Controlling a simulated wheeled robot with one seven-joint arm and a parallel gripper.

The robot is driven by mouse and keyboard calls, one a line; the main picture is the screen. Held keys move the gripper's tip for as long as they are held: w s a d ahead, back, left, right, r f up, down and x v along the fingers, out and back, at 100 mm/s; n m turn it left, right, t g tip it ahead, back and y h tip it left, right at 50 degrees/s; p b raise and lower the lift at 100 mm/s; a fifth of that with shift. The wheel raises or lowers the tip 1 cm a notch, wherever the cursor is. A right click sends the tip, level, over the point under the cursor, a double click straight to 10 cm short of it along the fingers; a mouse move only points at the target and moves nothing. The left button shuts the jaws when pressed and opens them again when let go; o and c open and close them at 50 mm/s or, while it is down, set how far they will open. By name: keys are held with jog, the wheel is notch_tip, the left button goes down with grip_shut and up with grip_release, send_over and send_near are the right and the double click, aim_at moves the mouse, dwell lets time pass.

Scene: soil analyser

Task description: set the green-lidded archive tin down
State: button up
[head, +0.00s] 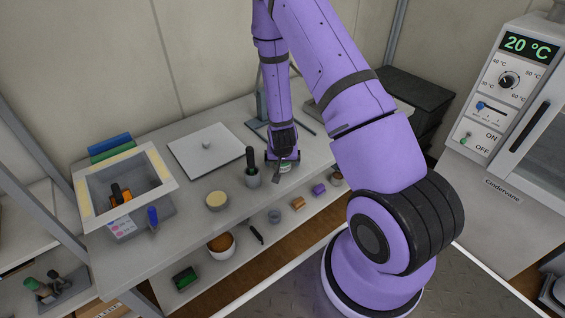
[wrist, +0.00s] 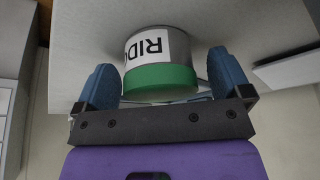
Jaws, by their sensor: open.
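The archive tin (wrist: 192,45) is a silver cylinder with a green lid (wrist: 160,80) and a white label with black letters, partly cut off. In the wrist view it sits between the two blue fingers of my gripper (wrist: 164,82), with a small gap at the right finger. The left finger is very close to its side; I cannot tell whether they touch. The tin (head: 285,167) shows there only as a small piece and appears to stand on the bench top.
A lower shelf (head: 200,280) holds small items. The oven (head: 505,185) is right.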

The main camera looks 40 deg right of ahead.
jog(key=c, duration=1.2)
jog(key=shift+o, duration=0.2)
jog(key=shift+r, duration=0.15)
